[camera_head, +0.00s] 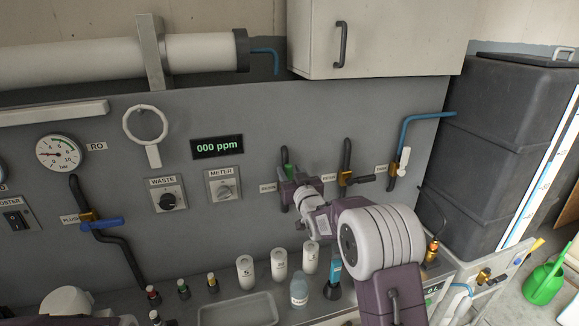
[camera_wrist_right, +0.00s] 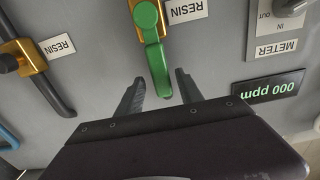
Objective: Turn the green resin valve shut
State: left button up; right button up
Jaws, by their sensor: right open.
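The green resin valve lever (camera_wrist_right: 152,45) fills the upper middle of the right wrist view, on the grey panel beside an upside-down RESIN label (camera_wrist_right: 186,11). In the head view only a bit of green (camera_head: 285,171) shows, mostly hidden by my right gripper (camera_head: 291,193). In the wrist view my right gripper (camera_wrist_right: 160,78) is open, with one finger on each side of the lever's free end. Gaps show on both sides in the picture; I cannot tell the depth between fingers and lever. My left gripper is out of view.
A second resin valve (camera_head: 346,179) with a black lever stands close to the right. A tap with a blue tube (camera_head: 410,121) is farther right. Bottles (camera_head: 299,291) and a tray (camera_head: 238,310) stand on the counter below. A cabinet (camera_head: 385,40) hangs above.

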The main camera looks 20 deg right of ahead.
jog(key=shift+w+a+r, duration=0.15)
jog(key=shift+w+a, duration=0.1)
jog(key=shift+w, duration=0.3)
jog(key=shift+d, duration=0.1)
jog(key=shift+c, duration=1)
grip_shut()
